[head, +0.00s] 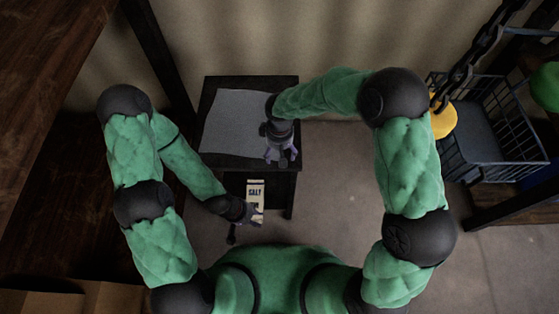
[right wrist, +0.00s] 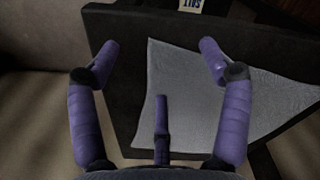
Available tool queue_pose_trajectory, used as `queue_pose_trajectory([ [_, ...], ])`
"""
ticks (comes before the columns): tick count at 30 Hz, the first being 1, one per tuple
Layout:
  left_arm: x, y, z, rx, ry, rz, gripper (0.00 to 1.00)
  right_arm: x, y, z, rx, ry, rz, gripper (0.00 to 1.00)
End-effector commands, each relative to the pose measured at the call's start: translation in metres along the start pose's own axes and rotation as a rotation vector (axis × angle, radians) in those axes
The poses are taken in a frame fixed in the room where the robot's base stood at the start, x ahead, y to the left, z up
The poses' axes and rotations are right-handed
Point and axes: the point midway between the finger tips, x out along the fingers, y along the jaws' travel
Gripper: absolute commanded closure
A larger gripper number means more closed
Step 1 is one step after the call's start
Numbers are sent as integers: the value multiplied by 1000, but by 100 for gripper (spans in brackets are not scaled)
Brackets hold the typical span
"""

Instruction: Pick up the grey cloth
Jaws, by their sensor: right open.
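The grey cloth (head: 232,122) lies spread flat on the dark side table, covering much of its top. In the right wrist view the cloth (right wrist: 190,90) lies beyond and between my fingers, its edges and corners visible. My right gripper (head: 281,158) is over the table's right front part, just right of the cloth. In its wrist view the right gripper (right wrist: 160,60) is open with nothing between its fingers. My left gripper (head: 257,210) is in front of the table, its purple fingers closed around the lower part of a white salt box (head: 255,188).
The dark table (head: 288,90) has a bare strip along its right side. A black wire basket (head: 500,150), a hanging chain and a yellow object (head: 443,120) are at the right. Wooden furniture (head: 45,90) stands at the left. Open floor (head: 335,190) lies right of the table.

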Motion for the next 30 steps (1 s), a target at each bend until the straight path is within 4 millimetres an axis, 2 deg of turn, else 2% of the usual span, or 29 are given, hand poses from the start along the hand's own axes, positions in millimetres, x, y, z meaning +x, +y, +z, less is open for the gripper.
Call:
queue_pose_trajectory([
  [1,6,-2,0,0,0,0,60,8,0,0,0,0,0,22],
  [6,11,-4,0,0,0,0,60,17,0,0,0,1,1,22],
  [25,15,-5,-1,0,0,0,60,24,0,0,-1,1,1,22],
  [30,14,-5,-1,0,0,0,60,23,0,0,-1,0,0,45],
])
